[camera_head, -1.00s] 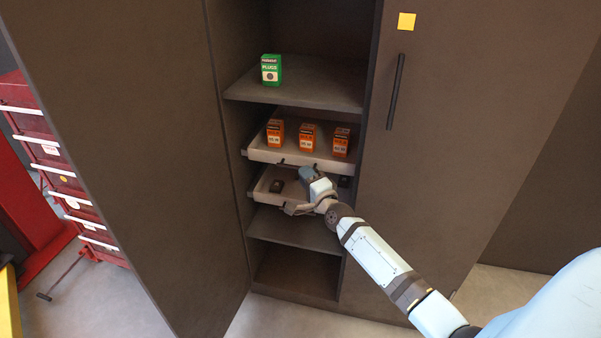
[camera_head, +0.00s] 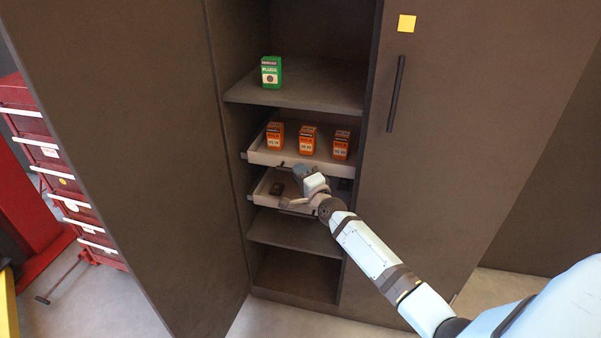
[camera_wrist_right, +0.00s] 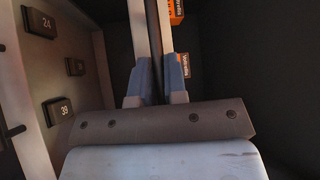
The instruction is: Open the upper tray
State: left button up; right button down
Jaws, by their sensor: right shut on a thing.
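The upper tray (camera_head: 262,156) is a light, shallow drawer holding three orange boxes (camera_head: 308,140). It stands out from the cabinet. My right gripper (camera_head: 299,171) is at the middle of its front edge. In the right wrist view, my right gripper (camera_wrist_right: 157,88) has its blue fingers on either side of a dark bar, the tray's handle (camera_wrist_right: 157,72), and is shut on it. An orange box also shows there, just beyond the fingers (camera_wrist_right: 176,12). My left gripper is not in view.
A lower tray (camera_head: 262,196) with dark blocks also stands out, just below; my right arm hides part of it. A green box (camera_head: 271,72) sits on the shelf above. Cabinet doors (camera_head: 120,130) stand left and right, the right one with a black handle (camera_head: 395,92).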

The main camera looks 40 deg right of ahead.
pick_arm(q)
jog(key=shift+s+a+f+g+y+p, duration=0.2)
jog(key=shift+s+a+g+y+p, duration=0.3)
jog(key=shift+p, duration=2)
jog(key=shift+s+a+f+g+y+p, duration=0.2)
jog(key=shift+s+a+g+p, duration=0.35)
jog(key=shift+p, duration=1.9)
pick_arm(e)
jog(key=s+a, duration=1.5)
jog(key=a, duration=0.3)
jog(key=shift+s+a, duration=0.15)
jog(key=shift+s, duration=0.15)
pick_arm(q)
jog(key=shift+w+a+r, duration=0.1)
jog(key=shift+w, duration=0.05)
pick_arm(e)
jog(key=c, duration=1.4)
grip_release()
jog(key=shift+c, duration=0.2)
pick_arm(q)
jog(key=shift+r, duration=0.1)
